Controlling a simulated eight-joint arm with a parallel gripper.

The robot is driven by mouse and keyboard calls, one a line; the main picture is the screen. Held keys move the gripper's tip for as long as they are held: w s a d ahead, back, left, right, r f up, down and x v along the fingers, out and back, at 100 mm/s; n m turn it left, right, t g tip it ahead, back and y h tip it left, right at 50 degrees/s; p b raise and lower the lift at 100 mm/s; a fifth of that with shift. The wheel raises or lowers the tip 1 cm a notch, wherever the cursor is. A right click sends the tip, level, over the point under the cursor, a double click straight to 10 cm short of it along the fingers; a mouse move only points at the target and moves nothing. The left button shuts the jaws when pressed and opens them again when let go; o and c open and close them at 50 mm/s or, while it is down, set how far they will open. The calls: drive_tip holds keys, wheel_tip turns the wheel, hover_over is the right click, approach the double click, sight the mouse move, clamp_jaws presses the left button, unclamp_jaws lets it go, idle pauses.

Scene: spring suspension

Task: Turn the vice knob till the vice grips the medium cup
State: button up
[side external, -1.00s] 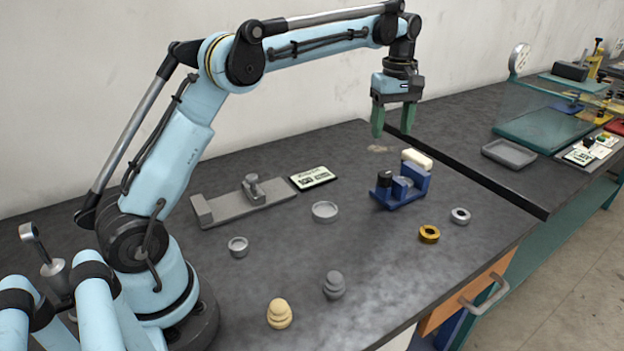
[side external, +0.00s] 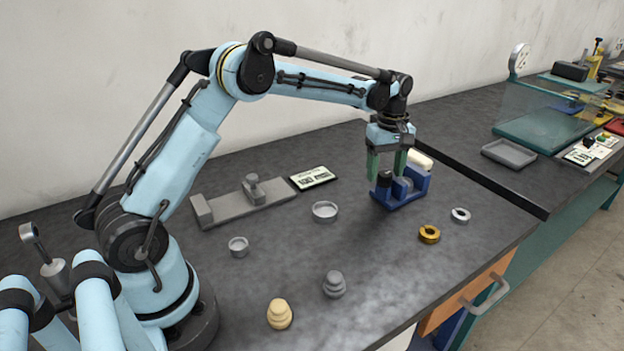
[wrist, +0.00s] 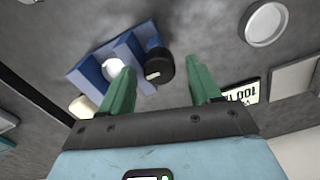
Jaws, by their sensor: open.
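The blue vice (side external: 405,197) stands on the dark bench, right of centre in the side view, and at upper left in the wrist view (wrist: 92,75). Its black knob (side external: 384,181) is on its left end; it also shows in the wrist view (wrist: 158,66). A pale grey cup (wrist: 112,69), which I take as the medium cup, sits between the vice jaws; whether they touch it I cannot tell. My gripper (side external: 386,174) points down with open, empty green fingers over the knob end. In the wrist view the knob appears between the fingers, nearer the left one.
A cream block (side external: 421,160) is behind the vice. A gold ring (side external: 429,234) and a silver ring (side external: 460,215) lie in front.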

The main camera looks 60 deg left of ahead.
drive_tip(key=c, duration=1.1)
drive_tip(key=shift+o, duration=0.2)
drive_tip(key=shift+m, duration=0.4)
drive_tip(key=m, duration=0.3)
drive_tip(key=shift+m, duration=0.3)
drive_tip(key=m, duration=0.5)
drive_tip(key=shift+w, duration=0.1)
drive_tip(key=o, duration=1.1)
drive_tip(key=shift+c, duration=0.2)
